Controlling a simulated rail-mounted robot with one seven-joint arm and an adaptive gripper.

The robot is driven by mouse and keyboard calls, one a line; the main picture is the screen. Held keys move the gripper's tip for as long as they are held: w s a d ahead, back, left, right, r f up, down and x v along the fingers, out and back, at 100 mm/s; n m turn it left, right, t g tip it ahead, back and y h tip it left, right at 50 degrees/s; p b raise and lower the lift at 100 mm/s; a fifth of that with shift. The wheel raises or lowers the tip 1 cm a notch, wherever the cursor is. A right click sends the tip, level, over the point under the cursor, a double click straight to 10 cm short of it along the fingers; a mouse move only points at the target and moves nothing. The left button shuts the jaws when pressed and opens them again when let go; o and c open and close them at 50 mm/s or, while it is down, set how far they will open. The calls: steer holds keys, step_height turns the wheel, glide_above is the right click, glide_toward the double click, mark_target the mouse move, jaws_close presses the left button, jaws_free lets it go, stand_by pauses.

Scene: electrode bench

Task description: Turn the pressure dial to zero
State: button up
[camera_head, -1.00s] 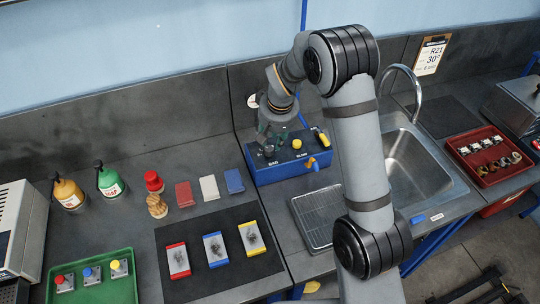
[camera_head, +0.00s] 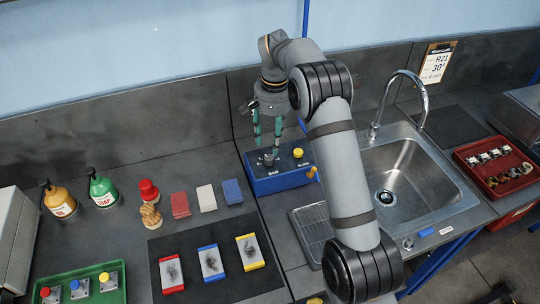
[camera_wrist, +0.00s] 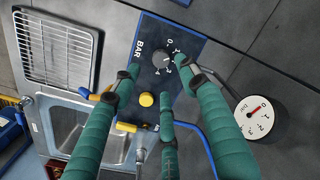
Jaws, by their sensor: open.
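The pressure dial is a dark grey knob (camera_wrist: 162,60) with a scale from 0 to 4 and the word BAR, on the blue box (camera_head: 285,181). In the head view the dial (camera_head: 268,160) shows at the box's left side. My gripper (camera_head: 267,140) is open and points down above the dial, its green fingers apart. In the wrist view my gripper's (camera_wrist: 160,82) fingers spread around the dial without visibly closing on it. I cannot tell exactly which number the dial points at. A round white gauge (camera_wrist: 264,120) with a red needle is right of the box in the wrist view.
A yellow button (camera_head: 298,152) sits beside the dial. A metal rack (camera_head: 313,232) and the sink (camera_head: 415,175) lie to the right. Coloured blocks and a dark mat (camera_head: 215,225) lie to the left. A tall faucet stands behind the sink.

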mark_target(269, 158)
steer(key=f, duration=0.4)
steer(key=f+p, duration=0.1)
steer(key=f, duration=0.2)
steer(key=shift+a+f, duration=0.1)
steer(key=shift+a, duration=0.15)
steer(key=shift+c, duration=1)
jaws_close()
